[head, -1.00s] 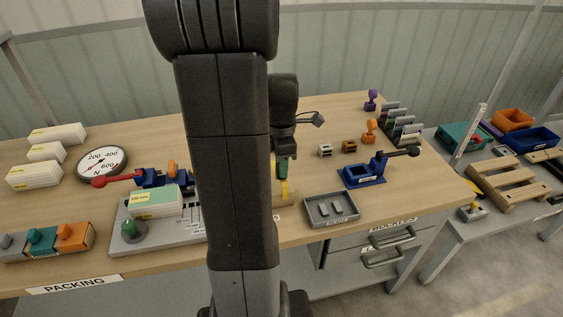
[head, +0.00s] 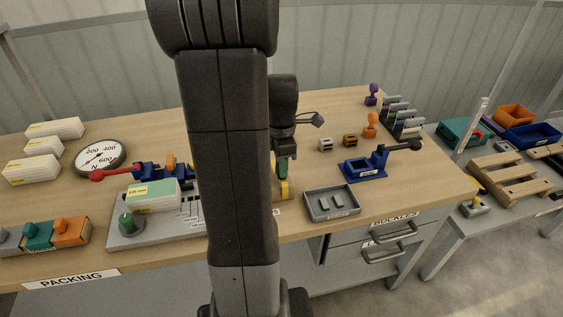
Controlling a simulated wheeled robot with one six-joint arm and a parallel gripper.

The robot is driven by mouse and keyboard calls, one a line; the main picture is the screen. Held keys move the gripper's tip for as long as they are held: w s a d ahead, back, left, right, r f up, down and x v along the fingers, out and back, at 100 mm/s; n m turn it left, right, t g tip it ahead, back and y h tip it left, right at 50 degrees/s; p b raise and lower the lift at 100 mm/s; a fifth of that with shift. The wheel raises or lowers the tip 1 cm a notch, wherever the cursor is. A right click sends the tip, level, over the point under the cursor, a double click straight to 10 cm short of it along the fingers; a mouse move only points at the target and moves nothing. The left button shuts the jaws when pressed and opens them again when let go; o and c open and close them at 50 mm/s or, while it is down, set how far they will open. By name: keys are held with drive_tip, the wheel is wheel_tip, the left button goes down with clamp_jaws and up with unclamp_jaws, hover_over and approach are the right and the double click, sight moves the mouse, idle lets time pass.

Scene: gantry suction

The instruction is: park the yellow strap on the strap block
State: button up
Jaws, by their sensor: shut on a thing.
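My gripper (head: 283,167) hangs low over the front middle of the wooden bench, partly hidden behind my own dark arm. It is shut on the yellow strap (head: 284,190), of which a small yellow part shows below the fingers, close to the bench top. The rest of the strap is hidden by the arm. I cannot tell whether the strap touches the bench or a block. I cannot make out the strap block for certain; it may be behind the arm.
A grey tray (head: 318,212) with small pieces is just right of the gripper, and a blue lever tool (head: 365,172) stands beyond it. Left of the arm is a grey plate (head: 156,235) with a green knob. A round dial (head: 99,157) and white boxes (head: 35,169) stand farther left.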

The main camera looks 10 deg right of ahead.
drive_tip(key=shift+f+b, duration=0.4)
drive_tip(key=shift+f, duration=0.3)
drive_tip(key=o, duration=1.1)
drive_tip(key=shift+r, duration=0.15)
wheel_tip(320, 180, up, 14)
drive_tip(key=shift+f+p, duration=0.2)
drive_tip(key=shift+p, duration=0.25)
drive_tip(key=shift+f, duration=0.1)
wheel_tip(320, 180, down, 14)
drive_tip(key=shift+r+b, duration=0.1)
drive_tip(key=shift+b, duration=0.35)
drive_tip(key=shift+r, duration=0.4)
